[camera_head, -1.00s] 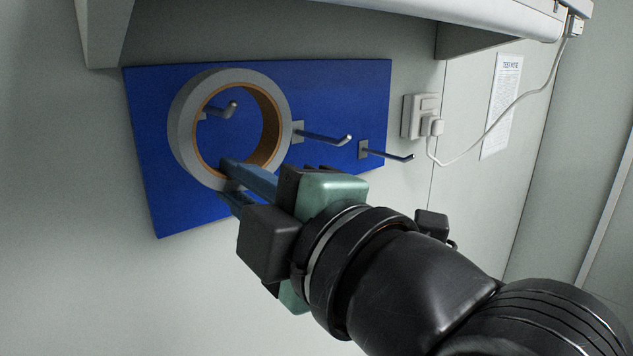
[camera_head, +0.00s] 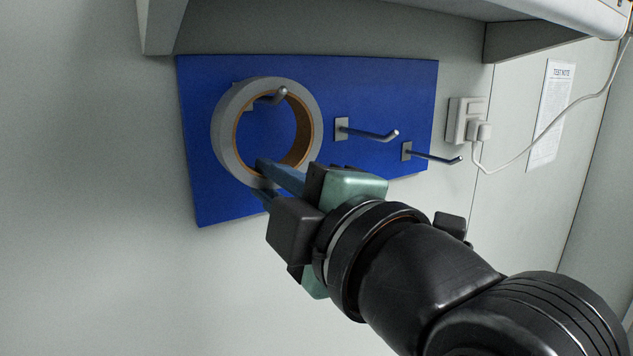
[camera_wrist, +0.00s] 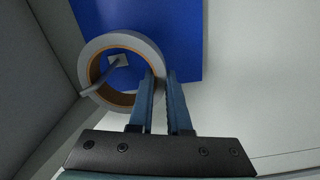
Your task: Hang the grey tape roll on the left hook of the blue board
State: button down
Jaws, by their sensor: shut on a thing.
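The grey tape roll (camera_head: 226,137), a ring with an orange-brown inner core, stands upright close to the blue board (camera_head: 375,85). The left hook (camera_head: 272,98) runs through the ring's opening. Its tip shows in front of the upper inner rim in the head view. In the wrist view the hook's rod (camera_wrist: 102,77) crosses over the roll's near rim (camera_wrist: 90,52). My gripper (camera_head: 264,176) is shut on the roll's lower wall, with the blue fingers (camera_wrist: 161,76) either side of it. I cannot tell whether the roll's core touches the hook.
The middle hook (camera_head: 368,134) and right hook (camera_head: 435,155) are empty, to the right of the roll. A shelf (camera_head: 400,20) overhangs the board. A socket with a plug (camera_head: 470,122) and cable, and a paper note (camera_head: 552,115), are on the right. The wall below the board is clear.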

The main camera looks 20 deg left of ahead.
dwell(0.3)
jog(key=c, duration=0.8)
grip_release()
jog(key=b+v, duration=0.5)
jog(key=v, duration=0.7)
jog(key=w+d+r+m+t+h, duration=0.35)
jog(key=w+m+t, duration=0.4)
jog(key=m, duration=0.65)
jog(key=shift+s+d+r+m+t+h, duration=0.6)
jog(key=shift+s+m+t+h, duration=0.4)
jog(key=shift+m+t+h, duration=0.7)
jog(key=shift+s+d+r+m+t+h, duration=0.35)
jog(key=shift+s+r+m+t+h, duration=0.6)
jog(key=shift+m+h, duration=1.05)
jog(key=shift+s+d+r+m+t+h, duration=0.5)
jog(key=shift+s+m+t+h, duration=0.55)
jog(key=shift+m+t+h, duration=0.9)
jog(key=shift+y, duration=0.3)
